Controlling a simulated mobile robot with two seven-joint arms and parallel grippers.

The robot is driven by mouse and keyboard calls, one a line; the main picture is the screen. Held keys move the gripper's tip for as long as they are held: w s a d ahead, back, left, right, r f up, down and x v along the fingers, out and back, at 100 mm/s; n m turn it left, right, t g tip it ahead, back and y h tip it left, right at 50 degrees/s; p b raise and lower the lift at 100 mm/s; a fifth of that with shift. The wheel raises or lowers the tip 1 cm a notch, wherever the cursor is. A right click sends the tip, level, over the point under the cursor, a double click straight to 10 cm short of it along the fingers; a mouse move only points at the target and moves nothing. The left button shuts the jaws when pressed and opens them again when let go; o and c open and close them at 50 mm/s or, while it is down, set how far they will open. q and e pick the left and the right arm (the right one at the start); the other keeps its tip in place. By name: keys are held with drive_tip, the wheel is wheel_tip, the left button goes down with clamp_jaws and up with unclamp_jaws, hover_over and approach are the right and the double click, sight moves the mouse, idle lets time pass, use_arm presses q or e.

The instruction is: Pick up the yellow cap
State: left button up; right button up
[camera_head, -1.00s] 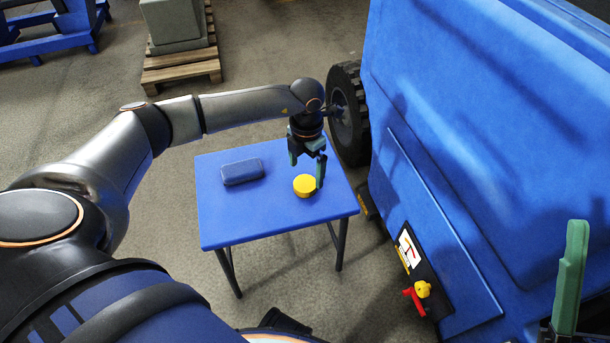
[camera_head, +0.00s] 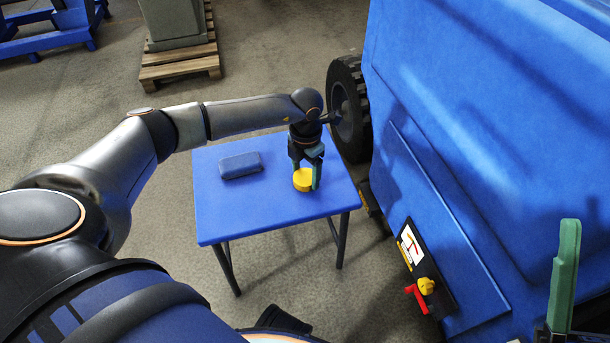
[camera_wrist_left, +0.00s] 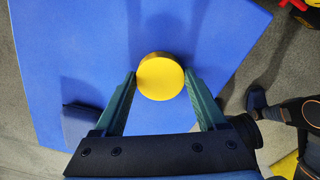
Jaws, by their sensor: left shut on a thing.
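The yellow cap (camera_head: 303,180) is a short round disc at the blue table (camera_head: 225,215), near its right side in the head view. My left gripper (camera_head: 307,177) reaches down from above with its green fingers on either side of the cap. It is shut on the cap. In the left wrist view the cap (camera_wrist_left: 160,78) sits between the two fingertips, its round top facing the camera. I cannot tell whether the cap touches the table or is slightly above it. One green finger of my right gripper (camera_head: 564,275) shows at the lower right, away from the table; its other finger is not visible.
A dark blue case (camera_head: 241,165) lies on the table left of the cap. A large blue machine (camera_head: 480,130) with a black wheel (camera_head: 348,110) stands right of the table. A panel with a yellow knob (camera_head: 427,286) and red handle (camera_head: 415,297) is on its side.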

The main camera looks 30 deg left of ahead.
use_arm(q)
drive_tip(key=c, duration=0.7)
drive_tip(key=shift+r, duration=0.1)
